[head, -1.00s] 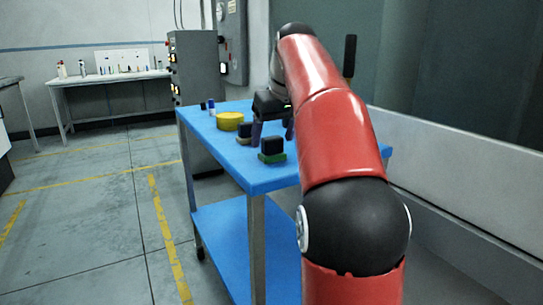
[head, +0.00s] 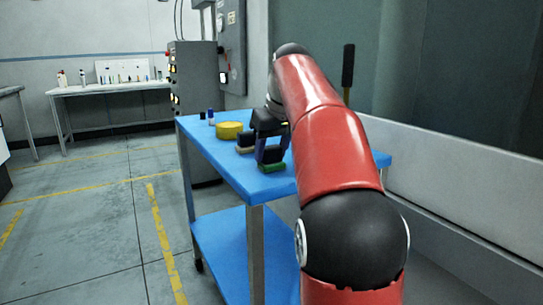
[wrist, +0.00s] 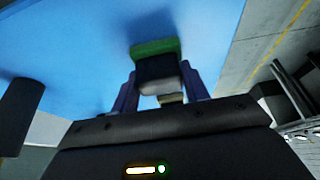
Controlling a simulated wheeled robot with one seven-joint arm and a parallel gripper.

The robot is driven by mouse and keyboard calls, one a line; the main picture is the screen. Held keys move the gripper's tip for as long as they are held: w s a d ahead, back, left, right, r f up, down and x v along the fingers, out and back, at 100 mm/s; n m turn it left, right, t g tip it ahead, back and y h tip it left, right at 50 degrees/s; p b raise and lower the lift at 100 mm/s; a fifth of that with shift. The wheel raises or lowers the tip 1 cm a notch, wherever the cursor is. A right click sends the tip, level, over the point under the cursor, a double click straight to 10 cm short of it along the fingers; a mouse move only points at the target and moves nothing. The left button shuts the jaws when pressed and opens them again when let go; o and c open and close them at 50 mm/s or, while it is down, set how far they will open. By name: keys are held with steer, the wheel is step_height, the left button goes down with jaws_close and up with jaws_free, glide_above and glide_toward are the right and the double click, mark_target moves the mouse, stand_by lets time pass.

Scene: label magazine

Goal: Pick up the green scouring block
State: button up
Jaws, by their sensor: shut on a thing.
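The green scouring block (head: 273,167) is a green pad with a black upper part, on the blue cart top near its front edge.
The blue cart top (head: 215,153) also holds a similar black block with a tan base (head: 245,142) just behind, a yellow round tin (head: 229,130), and small blue and black items farther back. A grey control cabinet (head: 194,85) stands behind the cart. The cart's left strip is clear.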

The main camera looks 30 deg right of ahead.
mark_target(271, 146)
step_height(271, 146, up, 8)
steer(key=p, duration=0.4)
steer(key=shift+r, duration=1)
